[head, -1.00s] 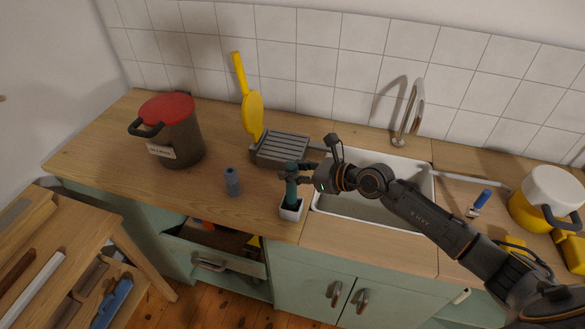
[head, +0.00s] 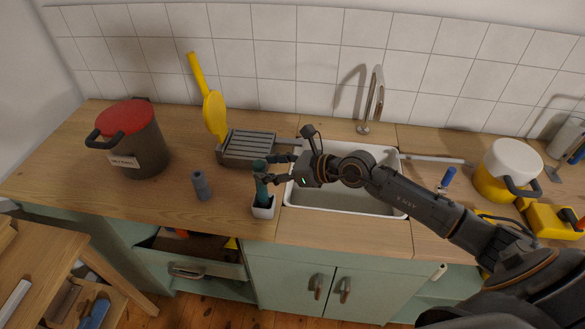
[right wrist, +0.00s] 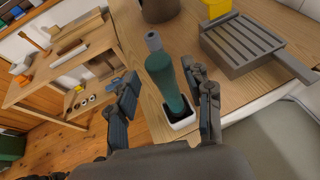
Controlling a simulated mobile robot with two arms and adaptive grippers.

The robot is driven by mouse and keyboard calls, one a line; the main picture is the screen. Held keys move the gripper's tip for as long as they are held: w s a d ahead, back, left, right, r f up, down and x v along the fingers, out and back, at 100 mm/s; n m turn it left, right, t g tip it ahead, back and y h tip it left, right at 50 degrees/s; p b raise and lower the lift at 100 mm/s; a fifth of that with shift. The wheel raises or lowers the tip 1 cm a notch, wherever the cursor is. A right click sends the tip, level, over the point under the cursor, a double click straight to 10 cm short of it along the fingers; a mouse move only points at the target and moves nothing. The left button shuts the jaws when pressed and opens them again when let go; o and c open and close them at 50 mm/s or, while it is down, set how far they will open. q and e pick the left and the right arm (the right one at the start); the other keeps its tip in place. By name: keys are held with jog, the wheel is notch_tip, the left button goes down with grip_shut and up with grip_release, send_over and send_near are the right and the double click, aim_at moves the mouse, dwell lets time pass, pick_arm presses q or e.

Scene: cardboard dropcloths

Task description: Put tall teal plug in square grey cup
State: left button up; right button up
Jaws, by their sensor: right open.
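The tall teal plug (head: 262,188) stands in the square cup (head: 263,212), which looks pale grey to white. In the right wrist view the plug (right wrist: 168,85) has its lower end inside the dark opening of the cup (right wrist: 184,124). My right gripper (head: 268,171) is beside the plug, to its right in the head view. In the right wrist view its two fingers (right wrist: 167,88) are spread open, one on each side of the plug, with a clear gap on the left. The right finger is close to the plug; I cannot tell if it touches. My left gripper is not in view.
A blue-grey cylinder (head: 201,186) stands left of the cup. A grey ribbed rack (head: 248,146) is behind, and the sink (head: 345,200) is at right. A dark pot with a red lid (head: 130,140) stands at left. The counter's front edge is close to the cup.

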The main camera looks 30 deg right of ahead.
jog(key=b+v, duration=0.2)
jog(key=v, duration=0.7)
